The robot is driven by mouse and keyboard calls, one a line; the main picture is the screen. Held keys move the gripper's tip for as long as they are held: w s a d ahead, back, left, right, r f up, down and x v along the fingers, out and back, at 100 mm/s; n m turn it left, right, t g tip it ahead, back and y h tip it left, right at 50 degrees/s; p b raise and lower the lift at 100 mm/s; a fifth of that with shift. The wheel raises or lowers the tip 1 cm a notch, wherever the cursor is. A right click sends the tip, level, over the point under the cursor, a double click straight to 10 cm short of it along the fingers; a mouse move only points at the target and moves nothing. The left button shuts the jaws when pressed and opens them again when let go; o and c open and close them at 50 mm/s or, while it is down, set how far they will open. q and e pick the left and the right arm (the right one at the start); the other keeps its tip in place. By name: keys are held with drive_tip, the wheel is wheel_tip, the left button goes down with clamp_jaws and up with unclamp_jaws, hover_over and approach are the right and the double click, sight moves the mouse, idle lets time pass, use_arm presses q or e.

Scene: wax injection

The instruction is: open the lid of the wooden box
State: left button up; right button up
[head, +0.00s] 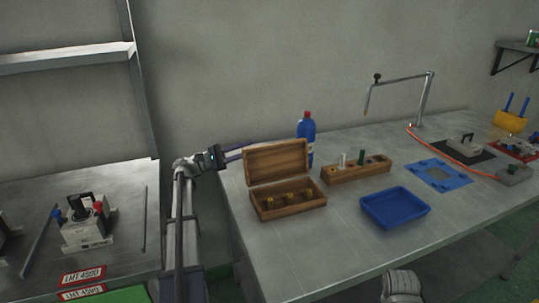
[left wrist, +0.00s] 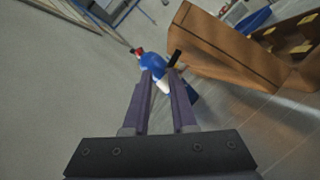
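The wooden box (head: 288,207) stands near the left end of the metal table. Its lid (head: 277,160) is raised and tilted back, so the inside with a few small brass-coloured pieces shows. My left gripper (head: 233,153) is beside the lid's upper left edge, behind the box's front. In the left wrist view the two fingers of my left gripper (left wrist: 160,75) are apart with nothing held between them. The wooden lid (left wrist: 232,45) is to the right of the fingers there. I cannot tell whether a finger touches it.
A blue bottle with a red cap (head: 306,128) stands behind the box; it also shows beyond the fingers (left wrist: 152,62). A wooden block with pegs (head: 356,174) and a blue tray (head: 395,208) are to the right. Bare tabletop (head: 335,235) lies in front of the box.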

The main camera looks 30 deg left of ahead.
sight(268, 147)
use_arm(q)
wheel_tip(268, 147, down, 2)
drive_tip(key=shift+b, duration=0.6)
drive_tip(key=shift+d+r, duration=0.1)
drive_tip(key=shift+r, duration=0.05)
drive_tip(key=p+x, duration=0.2)
drive_tip(key=x, duration=0.4)
drive_tip(key=shift+x, duration=0.8)
drive_tip(key=shift+w, duration=0.1)
use_arm(e)
drive_tip(key=shift+r, duration=0.2)
use_arm(q)
clamp_jaws()
